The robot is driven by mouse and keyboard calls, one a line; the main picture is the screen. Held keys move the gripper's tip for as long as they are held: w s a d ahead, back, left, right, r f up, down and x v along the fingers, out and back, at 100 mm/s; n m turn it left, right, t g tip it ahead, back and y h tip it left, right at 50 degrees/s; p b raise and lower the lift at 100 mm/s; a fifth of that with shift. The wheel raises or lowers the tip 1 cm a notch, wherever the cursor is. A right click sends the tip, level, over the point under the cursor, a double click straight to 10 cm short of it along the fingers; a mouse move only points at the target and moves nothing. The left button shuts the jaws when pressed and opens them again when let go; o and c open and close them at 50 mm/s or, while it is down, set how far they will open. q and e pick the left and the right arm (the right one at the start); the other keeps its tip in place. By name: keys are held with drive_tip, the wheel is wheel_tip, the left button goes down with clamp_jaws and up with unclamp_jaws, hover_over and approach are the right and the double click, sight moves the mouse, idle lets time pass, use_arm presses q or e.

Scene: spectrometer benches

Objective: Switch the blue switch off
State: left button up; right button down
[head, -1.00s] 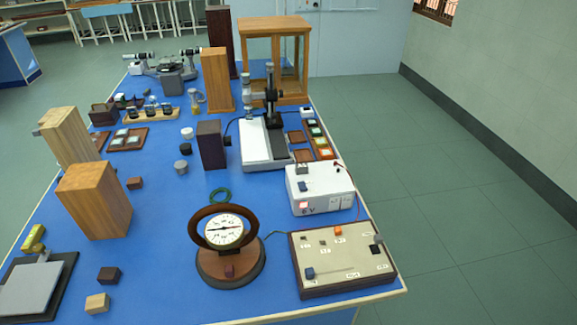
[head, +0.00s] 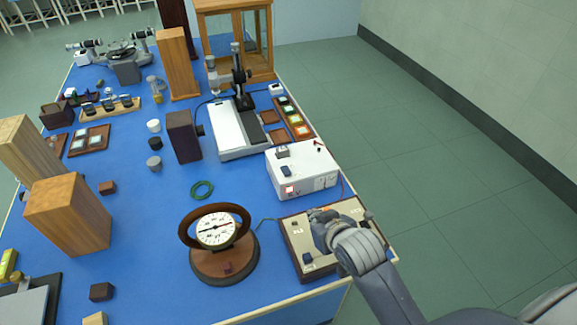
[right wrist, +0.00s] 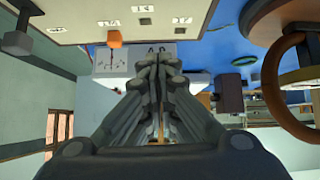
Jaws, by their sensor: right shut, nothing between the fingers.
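A small blue switch (head: 286,170) sits on the white power box (head: 318,168) in the head view, beside a red lit patch (head: 290,190). A second dark blue knob (head: 307,258) stands on the front left of the brown-framed board (head: 298,276). My right gripper (head: 318,214) is over the back of this board, in front of the white box and apart from the blue switch. In the right wrist view its fingers (right wrist: 159,58) are shut and empty. The blue switch cannot be made out there. My left gripper is out of view.
The board's orange knob (right wrist: 115,39) and a dark knob (right wrist: 17,43) show in the right wrist view. A round dial meter (head: 216,230) stands left of the board. A microscope stand (head: 237,125) is behind the white box. Open floor lies to the right.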

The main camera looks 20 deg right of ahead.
drive_tip(key=w+r+t, duration=0.3)
drive_tip(key=w+r, duration=0.4)
drive_tip(key=w, duration=0.4)
drive_tip(key=shift+w+a+t, duration=0.15)
drive_tip(key=shift+t, duration=0.25)
drive_tip(key=shift+w, duration=0.1)
drive_tip(key=p, duration=0.2)
hover_over(288, 174)
wheel_tip(288, 174, down, 4)
drive_tip(key=shift+r, duration=0.1)
wheel_tip(288, 174, down, 3)
drive_tip(key=shift+r+p, duration=0.15)
drive_tip(key=shift+p, duration=0.15)
drive_tip(key=shift+s+f, duration=0.3)
drive_tip(key=shift+f, duration=0.35)
drive_tip(key=shift+f, duration=0.1)
